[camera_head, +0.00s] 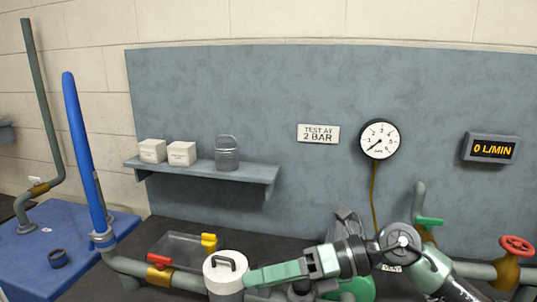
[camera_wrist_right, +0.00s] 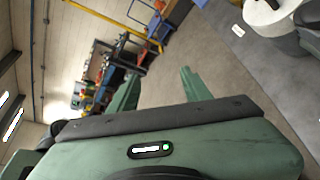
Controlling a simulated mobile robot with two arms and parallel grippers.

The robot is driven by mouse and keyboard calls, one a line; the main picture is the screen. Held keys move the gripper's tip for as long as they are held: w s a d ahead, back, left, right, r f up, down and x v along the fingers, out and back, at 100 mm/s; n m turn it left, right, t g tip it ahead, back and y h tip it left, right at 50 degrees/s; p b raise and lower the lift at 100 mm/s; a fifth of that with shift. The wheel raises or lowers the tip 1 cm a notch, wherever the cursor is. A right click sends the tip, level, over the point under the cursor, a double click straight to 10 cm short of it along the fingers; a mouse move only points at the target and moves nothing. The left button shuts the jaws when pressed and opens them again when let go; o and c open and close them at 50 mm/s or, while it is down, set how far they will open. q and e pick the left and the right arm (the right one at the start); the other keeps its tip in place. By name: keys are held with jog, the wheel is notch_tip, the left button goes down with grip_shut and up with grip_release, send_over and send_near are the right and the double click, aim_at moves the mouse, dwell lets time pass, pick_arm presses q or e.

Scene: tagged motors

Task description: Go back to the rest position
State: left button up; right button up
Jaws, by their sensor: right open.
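My right gripper (camera_head: 250,280) reaches in from the lower right in the head view, pointing left, beside a lidded white canister (camera_head: 226,266). Its two green fingers overlap there, so the gap hardly shows. In the wrist view the fingers stand apart with nothing between them, so the right gripper (camera_wrist_right: 157,88) is open and empty. A green machine, perhaps a motor (camera_head: 357,289), is partly hidden behind my right arm. My left gripper is not in view.
A dark bench carries pipes with a red-handled valve (camera_head: 160,261), a yellow handle (camera_head: 209,241) and a red wheel valve (camera_head: 516,246). Behind stands a grey panel with a shelf (camera_head: 210,173), a gauge (camera_head: 380,139) and a flow display (camera_head: 491,148). A blue pipe (camera_head: 85,150) rises at left.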

notch_tip(320, 180, up, 6)
jog(key=a+m+t+y, duration=0.3)
jog(key=m+y, duration=0.2)
jog(key=y, duration=0.1)
jog(key=w+d+m+t+h, duration=0.5)
jog(key=d+m+t, duration=0.3)
jog(key=m+t, duration=0.8)
jog(key=s+d+f+m+g+h, duration=0.1)
jog(key=d+f+m+g+h, duration=0.1)
jog(key=d+f+m+h, duration=0.65)
jog(key=s+d+f+m+g+h, duration=0.1)
jog(key=d+f+m+h, duration=0.3)
jog(key=f+m+h, duration=0.5)
jog(key=s+d+f+m+g+y, duration=0.3)
jog(key=s+f+g, duration=0.9)
jog(key=s+f, duration=1.1)
jog(key=s+f+g+h, duration=0.1)
jog(key=s+f+g, duration=0.15)
jog(key=f, duration=2.15)
jog(key=s+d+f, duration=0.2)
jog(key=s+f, duration=0.6)
jog(key=s+d+f, duration=0.1)
jog(key=s+f, duration=0.6)
jog(key=s, duration=0.2)
jog(key=shift+d+f, duration=0.35)
jog(key=shift+f, duration=0.05)
jog(key=shift+s, duration=0.1)
